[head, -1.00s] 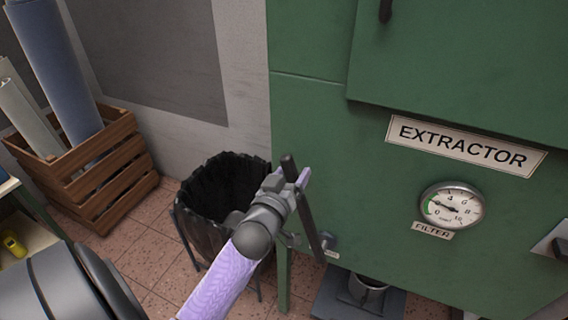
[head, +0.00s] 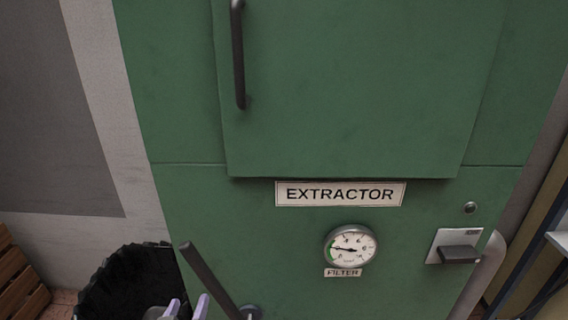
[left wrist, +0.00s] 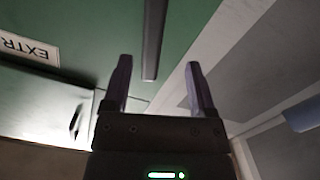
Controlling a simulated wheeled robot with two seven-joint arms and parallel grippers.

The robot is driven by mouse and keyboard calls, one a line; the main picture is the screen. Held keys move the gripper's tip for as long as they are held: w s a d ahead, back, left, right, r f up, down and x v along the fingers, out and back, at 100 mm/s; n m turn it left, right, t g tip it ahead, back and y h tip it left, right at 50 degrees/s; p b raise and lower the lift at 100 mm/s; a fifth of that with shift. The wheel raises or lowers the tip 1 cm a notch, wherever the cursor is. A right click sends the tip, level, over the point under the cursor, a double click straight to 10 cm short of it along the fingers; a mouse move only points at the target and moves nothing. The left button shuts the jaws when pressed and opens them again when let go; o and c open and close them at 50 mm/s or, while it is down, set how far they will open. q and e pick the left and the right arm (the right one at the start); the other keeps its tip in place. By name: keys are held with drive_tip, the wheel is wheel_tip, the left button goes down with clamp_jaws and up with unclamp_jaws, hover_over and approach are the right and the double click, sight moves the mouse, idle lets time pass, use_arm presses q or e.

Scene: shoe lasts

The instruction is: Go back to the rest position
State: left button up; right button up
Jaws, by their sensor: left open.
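My left gripper (head: 187,308) shows only as two pale purple fingertips at the bottom edge of the head view, low in front of the green extractor (head: 400,110). In the left wrist view the left gripper (left wrist: 158,66) has its two fingers spread, with nothing gripped. A dark lever bar (head: 209,280) slants just right of the fingertips in the head view. In the left wrist view the bar (left wrist: 153,40) lines up between the fingers, seemingly beyond them; the exact gap is unclear. My right gripper is not in view.
The extractor's upper door has a dark handle (head: 238,55). Below are a round filter gauge (head: 350,246) and a switch box (head: 456,246). A black-lined bin (head: 130,285) stands at the lower left, with a wooden crate (head: 18,275) beyond it. Shelving is at the right edge.

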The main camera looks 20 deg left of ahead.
use_arm(q)
drive_tip(key=s+d+f+m+g+h, duration=0.1)
drive_tip(key=s+d+f+g, duration=0.15)
drive_tip(key=f, duration=0.55)
drive_tip(key=s+d+f+m+g+h, duration=0.1)
drive_tip(key=s+d+f+m+g, duration=0.15)
drive_tip(key=f, duration=0.45)
drive_tip(key=s+d+f+m+g+h, duration=0.1)
drive_tip(key=s+d+f+g, duration=0.15)
drive_tip(key=f, duration=0.55)
drive_tip(key=s+f+m+g, duration=0.2)
drive_tip(key=s+f+g, duration=0.2)
drive_tip(key=s, duration=0.7)
drive_tip(key=s+d+f+m+g+h, duration=0.1)
drive_tip(key=s+f+m+g, duration=0.2)
drive_tip(key=s+f, duration=0.4)
drive_tip(key=s+g, duration=0.1)
drive_tip(key=s, duration=0.4)
drive_tip(key=shift+s+d+f, duration=0.2)
drive_tip(key=shift+d+f, duration=0.05)
drive_tip(key=shift+f, duration=0.1)
drive_tip(key=shift+g, duration=0.25)
